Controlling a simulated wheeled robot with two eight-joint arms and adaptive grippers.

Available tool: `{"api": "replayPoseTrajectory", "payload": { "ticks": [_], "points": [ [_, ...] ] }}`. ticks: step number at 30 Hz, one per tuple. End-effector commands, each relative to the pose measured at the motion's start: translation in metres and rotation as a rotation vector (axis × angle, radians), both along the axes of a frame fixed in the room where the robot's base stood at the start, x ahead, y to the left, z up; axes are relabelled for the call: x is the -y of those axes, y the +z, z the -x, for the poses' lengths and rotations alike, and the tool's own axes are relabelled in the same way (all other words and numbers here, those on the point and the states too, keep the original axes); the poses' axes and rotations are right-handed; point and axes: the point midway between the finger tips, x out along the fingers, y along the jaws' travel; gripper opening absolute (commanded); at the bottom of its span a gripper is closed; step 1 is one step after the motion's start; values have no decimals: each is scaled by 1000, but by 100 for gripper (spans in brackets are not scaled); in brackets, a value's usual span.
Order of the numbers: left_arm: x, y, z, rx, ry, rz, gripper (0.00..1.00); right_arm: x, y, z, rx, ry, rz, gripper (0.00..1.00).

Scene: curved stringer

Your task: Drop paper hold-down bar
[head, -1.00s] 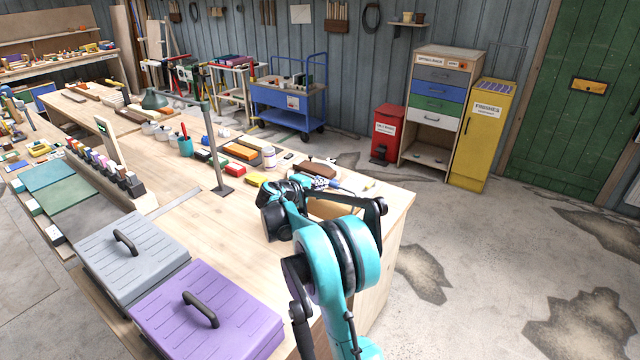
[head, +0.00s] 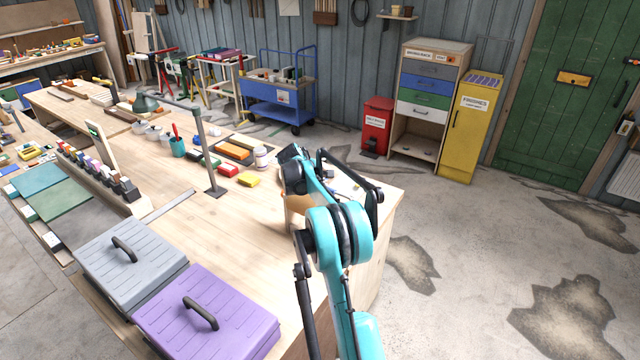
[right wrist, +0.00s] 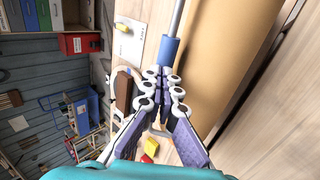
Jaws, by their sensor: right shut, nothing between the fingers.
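In the right wrist view, a grey metal rod with a blue sleeve (right wrist: 170,48) at its end lies along a broad tan paper-like surface (right wrist: 222,50). The rod looks like the hold-down bar. My right gripper (right wrist: 166,74) is shut and empty, its fingertips just short of the blue sleeve; I cannot tell whether they touch it. In the head view my right arm covers this spot, and only a tan piece (head: 297,203) shows beside the arm. My left gripper is in neither view.
The bench (head: 235,235) carries a grey lidded box (head: 130,258), a purple lidded box (head: 205,310), an upright metal post (head: 205,150) and a yellow block (head: 248,180). A red bin (head: 376,125) and yellow cabinet (head: 464,135) stand behind. The floor at right is clear.

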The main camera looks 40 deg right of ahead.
Motion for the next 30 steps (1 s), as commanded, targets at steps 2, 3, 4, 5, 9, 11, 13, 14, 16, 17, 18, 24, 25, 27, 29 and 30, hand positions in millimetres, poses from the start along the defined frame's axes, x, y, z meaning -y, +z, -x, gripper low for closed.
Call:
{"api": "replayPoseTrajectory", "payload": {
  "ticks": [2, 3, 4, 5, 9, 11, 13, 14, 16, 17, 18, 24, 25, 27, 29, 30],
  "points": [
    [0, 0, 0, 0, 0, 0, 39, 1, -1, 0, 0, 0, 1, 0],
    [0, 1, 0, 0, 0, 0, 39, 1, -1, 0, 0, 0, 1, 0],
    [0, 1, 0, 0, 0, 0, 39, 2, -1, 0, 0, 0, 1, 0],
    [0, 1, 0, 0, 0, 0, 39, 2, -1, 0, 0, 0, 1, 0],
    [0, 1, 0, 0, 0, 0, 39, 2, -1, 0, 0, 0, 1, 0],
    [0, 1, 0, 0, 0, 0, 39, 2, -1, 0, 0, 0, 1, 0],
    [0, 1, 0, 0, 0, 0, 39, 2, -1, 0, 0, -1, 1, 0],
    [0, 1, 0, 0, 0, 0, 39, 2, -1, 0, 0, -1, 1, 0],
    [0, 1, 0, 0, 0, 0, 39, 2, -1, 0, 0, -1, 2, 0],
    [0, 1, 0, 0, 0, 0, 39, 2, -1, 0, 0, -1, 2, 0],
    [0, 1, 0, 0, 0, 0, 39, 1, 0, 0, 1, 0, 2, 0],
    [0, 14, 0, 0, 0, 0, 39, -9, 20, 1, 0, 1, 1, 0],
    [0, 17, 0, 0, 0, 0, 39, -11, 26, 2, 0, 1, 1, 0],
    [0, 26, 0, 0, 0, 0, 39, -19, 40, 3, 0, 2, 1, 0],
    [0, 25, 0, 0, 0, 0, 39, -27, 50, 6, -1, 3, 2, 0],
    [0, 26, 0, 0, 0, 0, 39, -33, 58, 7, -1, 3, 2, 0]
  ]
}}
